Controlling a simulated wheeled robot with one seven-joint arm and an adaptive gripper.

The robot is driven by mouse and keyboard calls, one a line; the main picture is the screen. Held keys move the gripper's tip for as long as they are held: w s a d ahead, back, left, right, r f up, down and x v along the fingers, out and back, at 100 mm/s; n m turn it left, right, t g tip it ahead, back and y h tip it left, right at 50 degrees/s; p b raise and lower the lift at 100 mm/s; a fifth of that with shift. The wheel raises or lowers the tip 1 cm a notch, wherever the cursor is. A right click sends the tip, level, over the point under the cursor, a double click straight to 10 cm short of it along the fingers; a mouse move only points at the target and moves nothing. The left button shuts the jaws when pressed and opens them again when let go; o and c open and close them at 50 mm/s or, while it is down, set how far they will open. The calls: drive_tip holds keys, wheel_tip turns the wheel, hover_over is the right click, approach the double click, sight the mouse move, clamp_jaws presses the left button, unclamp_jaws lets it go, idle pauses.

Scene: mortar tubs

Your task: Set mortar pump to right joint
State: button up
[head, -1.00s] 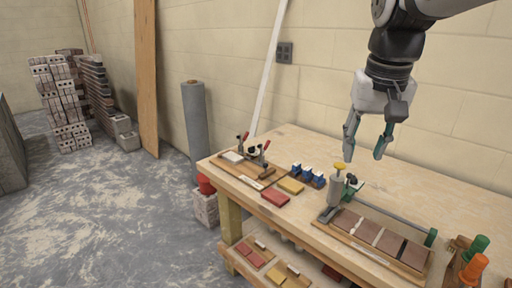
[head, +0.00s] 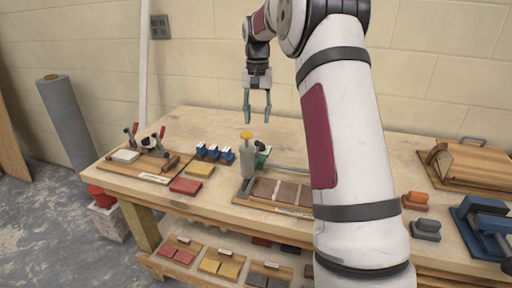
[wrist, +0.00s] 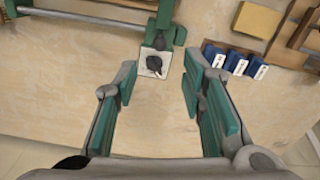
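The mortar pump (head: 248,160) is a grey upright cylinder with a yellow knob, at the left end of a wooden board (head: 272,206) holding brown tiles (head: 286,191). Beside it, a green carriage (head: 262,158) with a black knob sits at the end of a rail. The wrist view shows the green carriage (wrist: 163,12) and a pale plate with the black knob (wrist: 154,63). My gripper (head: 257,119) is open and empty, pointing down above and behind the pump. Its spread fingers also show in the wrist view (wrist: 160,75). My arm hides the board's right end and any joint there.
A clamp board (head: 147,165) is farther left. A blue tool (head: 484,222) stands right. The table behind the pump is bare.

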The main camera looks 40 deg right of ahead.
sight(257, 146)
wheel_tip(257, 146, down, 12)
drive_tip(key=shift+r, duration=0.1)
idle(0.4)
clamp_jaws()
